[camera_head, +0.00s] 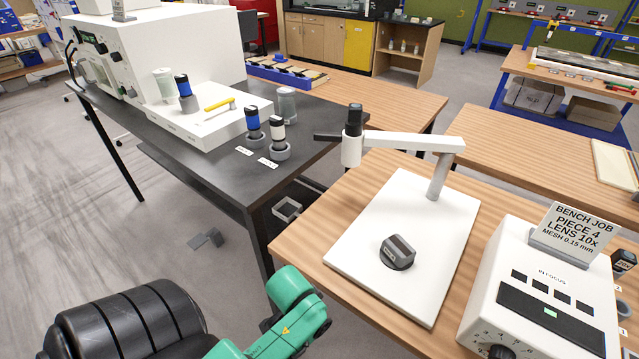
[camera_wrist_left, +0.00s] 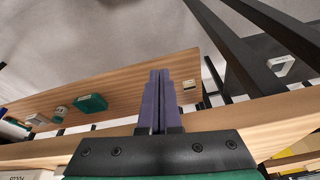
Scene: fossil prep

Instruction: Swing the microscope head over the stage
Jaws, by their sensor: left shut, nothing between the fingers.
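The microscope head (camera_head: 352,148), a white barrel with a black top, hangs at the left end of a white boom (camera_head: 408,141). The boom joins a grey post (camera_head: 438,178) at the far right of the white stage plate (camera_head: 384,215). The head appears out past the plate's far left edge, with a dark handle (camera_head: 327,137) pointing left. A dark grey piece (camera_head: 397,254) lies on the plate. My left gripper shows in the left wrist view (camera_wrist_left: 158,75), its purple fingers together and empty. The microscope is not recognisable there. My right gripper is not in view.
A black bench (camera_head: 215,163) with lens holders (camera_head: 253,125) and a white machine (camera_head: 160,55) stands left, across a gap. A control box (camera_head: 540,290) with a "BENCH JOB PIECE 4 LENS 10x" card (camera_head: 572,234) sits right of the plate on the wooden bench (camera_head: 335,215).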

